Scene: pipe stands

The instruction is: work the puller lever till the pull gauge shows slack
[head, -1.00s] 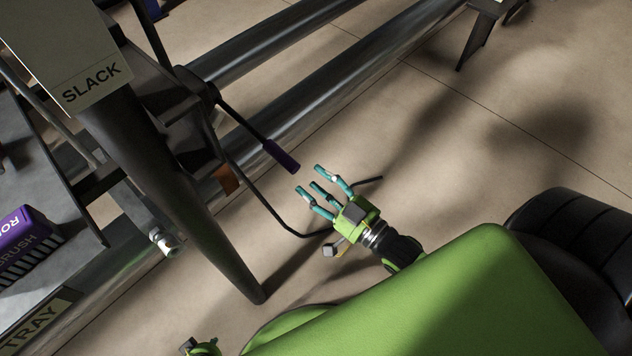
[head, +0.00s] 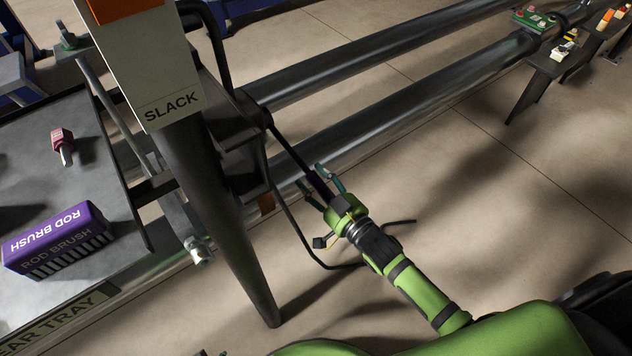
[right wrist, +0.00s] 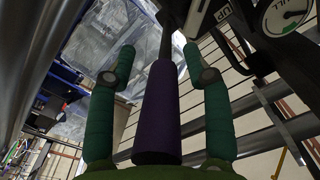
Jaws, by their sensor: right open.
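The puller lever (head: 288,150) is a dark rod running down and right from the stand, with a purple grip at its end. My right gripper (head: 318,181) is open, its teal fingers spread around the grip. In the right wrist view the purple grip (right wrist: 158,115) lies between the fingers, with gaps visible on both sides. A pale board marked SLACK (head: 165,80) with an orange patch stands at upper left, cut by the frame. A round gauge dial (right wrist: 288,14) is partly cut off in the right wrist view; its reading is unclear. My left gripper is not visible.
Two long steel pipes (head: 400,110) run behind the lever. A dark post (head: 225,230) stands left of my right gripper. A grey tray (head: 105,165) holds a purple rod brush (head: 60,240) and a small red-handled tool (head: 63,146).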

